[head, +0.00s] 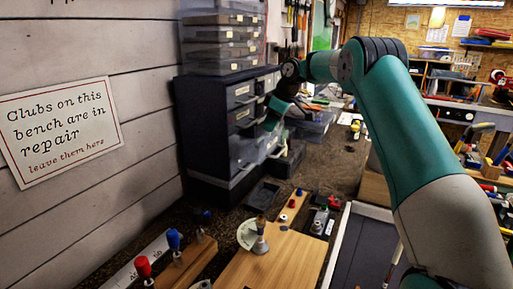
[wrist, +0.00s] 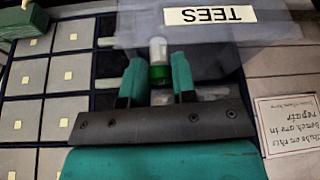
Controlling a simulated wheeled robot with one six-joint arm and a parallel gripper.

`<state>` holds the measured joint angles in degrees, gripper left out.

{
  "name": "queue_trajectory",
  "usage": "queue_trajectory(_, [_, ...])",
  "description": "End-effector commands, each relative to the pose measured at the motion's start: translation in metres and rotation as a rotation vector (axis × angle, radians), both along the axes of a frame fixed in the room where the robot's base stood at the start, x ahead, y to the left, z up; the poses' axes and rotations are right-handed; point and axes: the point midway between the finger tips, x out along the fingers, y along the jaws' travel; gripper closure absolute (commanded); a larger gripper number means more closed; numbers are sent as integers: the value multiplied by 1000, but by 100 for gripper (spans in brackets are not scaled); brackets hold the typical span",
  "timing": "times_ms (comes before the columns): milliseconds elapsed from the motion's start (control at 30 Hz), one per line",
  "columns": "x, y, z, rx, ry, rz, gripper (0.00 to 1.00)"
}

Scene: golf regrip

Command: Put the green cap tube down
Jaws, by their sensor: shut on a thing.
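The green cap tube (wrist: 158,52) shows in the wrist view as a small pale, clear tube with a green end, its green part between my fingers. My gripper (wrist: 158,72) is shut on it, with one teal finger on each side. In the head view my gripper (head: 271,118) is in front of the dark drawer cabinet, above the bench. The tube cannot be made out there.
A clear bin labelled TEES (wrist: 215,30), upside down in the wrist view, is close beyond the tube. The dark drawer cabinet (head: 215,115) stands against the plank wall. A wooden board (head: 270,268), red and blue knobbed tools and small parts occupy the near bench (head: 325,175).

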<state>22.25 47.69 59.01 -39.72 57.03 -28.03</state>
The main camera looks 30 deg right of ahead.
Motion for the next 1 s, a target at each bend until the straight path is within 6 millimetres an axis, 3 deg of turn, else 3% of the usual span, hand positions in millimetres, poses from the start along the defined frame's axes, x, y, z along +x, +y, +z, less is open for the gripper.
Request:
queue_trajectory(433, [-2,49,-26,-1,4,3,100])
queue_trajectory(867, [-2,53,-36,-2,0,1,100])
queue_trajectory(900, [-2,53,-36,-2,0,1,72])
queue_trajectory(1000, [-2,52,-35,-2,0,1,49])
